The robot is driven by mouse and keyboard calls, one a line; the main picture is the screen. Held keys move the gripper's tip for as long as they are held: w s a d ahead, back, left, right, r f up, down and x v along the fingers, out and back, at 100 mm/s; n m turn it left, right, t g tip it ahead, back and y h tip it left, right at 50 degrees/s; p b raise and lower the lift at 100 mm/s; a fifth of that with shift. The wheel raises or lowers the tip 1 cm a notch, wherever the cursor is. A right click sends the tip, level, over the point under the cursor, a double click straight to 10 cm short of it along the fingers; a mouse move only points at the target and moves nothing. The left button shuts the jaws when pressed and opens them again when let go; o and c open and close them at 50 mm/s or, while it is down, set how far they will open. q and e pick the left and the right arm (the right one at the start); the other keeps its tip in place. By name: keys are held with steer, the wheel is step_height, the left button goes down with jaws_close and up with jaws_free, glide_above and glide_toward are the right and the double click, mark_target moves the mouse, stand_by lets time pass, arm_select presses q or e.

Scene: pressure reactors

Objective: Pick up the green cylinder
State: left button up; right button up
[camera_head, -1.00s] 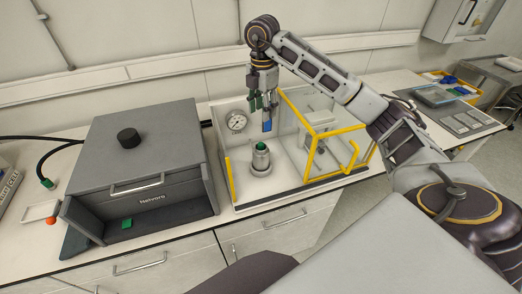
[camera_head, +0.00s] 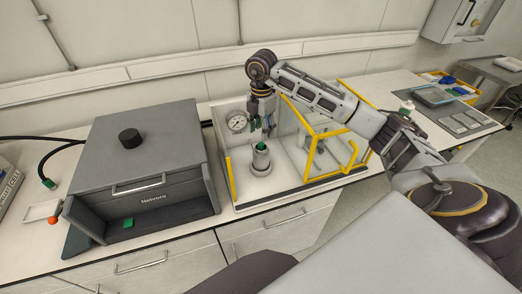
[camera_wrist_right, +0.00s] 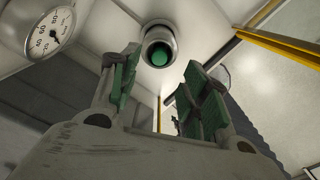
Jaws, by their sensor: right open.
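The green cylinder (camera_head: 261,146) stands upright in the top of a round metal holder (camera_head: 260,160) inside the yellow-framed enclosure. In the right wrist view, the green cylinder (camera_wrist_right: 159,56) shows as a green disc inside a metal ring, beyond and between the fingers. My right gripper (camera_head: 262,127) points down just above the cylinder, open and empty; its green finger pads show well in the right wrist view (camera_wrist_right: 163,92). A small gap appears between the fingertips and the cylinder. My left gripper is not in view.
A pressure gauge (camera_head: 237,123) is close to the left of my right gripper. The yellow frame (camera_head: 309,160) of the enclosure stands to the right. A grey Nelvoro box (camera_head: 150,165) with a small green piece (camera_head: 128,223) in its front opening is at the left.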

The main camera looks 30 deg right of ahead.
mark_target(261, 143)
steer(key=shift+f, duration=0.25)
steer(key=shift+f, duration=0.1)
steer(key=shift+f, duration=0.45)
steer(key=shift+f+p, duration=0.8)
steer(key=shift+f, duration=1.25)
jaws_close()
